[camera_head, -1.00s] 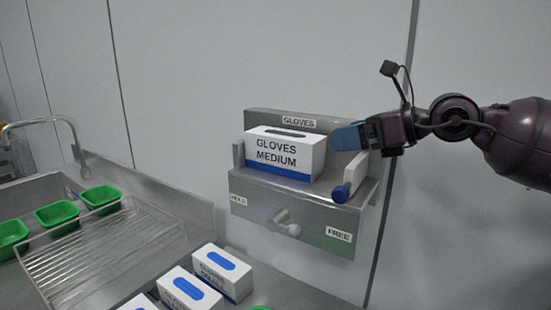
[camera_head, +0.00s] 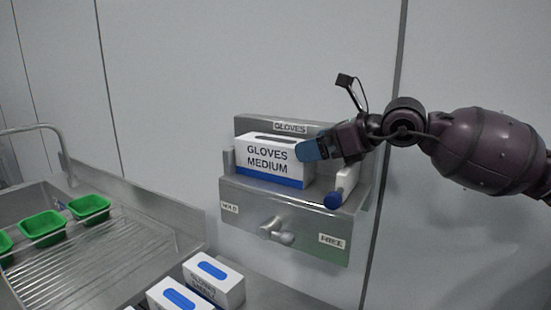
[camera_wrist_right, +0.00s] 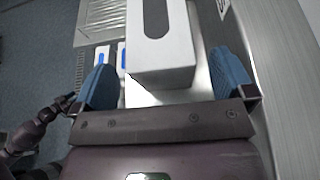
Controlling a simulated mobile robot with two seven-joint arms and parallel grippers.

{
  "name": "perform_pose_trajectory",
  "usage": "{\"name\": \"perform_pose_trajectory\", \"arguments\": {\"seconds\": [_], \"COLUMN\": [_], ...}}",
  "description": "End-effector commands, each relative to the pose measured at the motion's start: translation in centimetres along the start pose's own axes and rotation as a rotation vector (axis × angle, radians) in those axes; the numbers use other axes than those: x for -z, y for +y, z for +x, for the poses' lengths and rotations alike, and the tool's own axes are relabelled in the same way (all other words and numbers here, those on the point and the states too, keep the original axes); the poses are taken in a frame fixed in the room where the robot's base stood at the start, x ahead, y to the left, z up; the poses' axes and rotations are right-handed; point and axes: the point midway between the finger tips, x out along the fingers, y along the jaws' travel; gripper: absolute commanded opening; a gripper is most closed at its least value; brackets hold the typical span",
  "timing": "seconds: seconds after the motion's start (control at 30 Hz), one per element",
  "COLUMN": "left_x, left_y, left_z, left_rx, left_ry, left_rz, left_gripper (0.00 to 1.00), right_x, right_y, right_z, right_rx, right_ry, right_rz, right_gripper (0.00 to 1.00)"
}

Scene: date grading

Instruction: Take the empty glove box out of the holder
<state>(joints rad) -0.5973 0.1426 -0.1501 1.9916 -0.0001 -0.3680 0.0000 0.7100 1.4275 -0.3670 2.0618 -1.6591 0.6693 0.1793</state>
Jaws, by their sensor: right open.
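The glove box (camera_head: 262,160), white with a blue base band and marked GLOVES MEDIUM, sits upright in the steel holder (camera_head: 240,196) on the wall. Its top slot looks dark grey in the right wrist view (camera_wrist_right: 157,20). My right gripper (camera_head: 310,149) is at the box's upper right end. In the right wrist view its blue fingers are open, one on each side of the box, with visible gaps. A small handle (camera_head: 277,231) points down-right, between the HOLD and FREE labels.
White boxes with blue slots (camera_head: 214,280) stand on the counter below the holder. Green trays (camera_head: 42,228) and a sink with a tap (camera_head: 40,127) are at left. Part of my left arm (camera_wrist_right: 35,135) shows in the right wrist view; its gripper is unclear.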

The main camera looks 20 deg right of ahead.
Motion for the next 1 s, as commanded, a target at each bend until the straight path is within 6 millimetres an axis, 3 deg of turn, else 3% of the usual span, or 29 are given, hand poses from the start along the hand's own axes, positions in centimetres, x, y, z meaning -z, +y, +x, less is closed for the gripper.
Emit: {"name": "perform_pose_trajectory", "arguments": {"seconds": [0.3,0.67,1.0], "left_x": [0.4,0.1,-0.1], "left_y": [0.0,-0.1,-0.1], "left_z": [-0.1,-0.3,-0.4], "left_rx": [0.0,0.001,0.002], "left_ry": [0.003,-0.003,-0.008], "left_rz": [0.0,0.0,-0.001], "left_gripper": [0.43,0.43,0.43], "right_x": [-0.1,0.0,0.0], "right_y": [0.1,0.0,0.0], "right_z": [3.9,4.8,4.8], "right_rx": [-0.002,0.0,0.0], "right_ry": [-0.003,0.0,-0.001], "right_rz": [0.0,0.0,0.0], "right_gripper": [1.0,1.0,0.51]}}
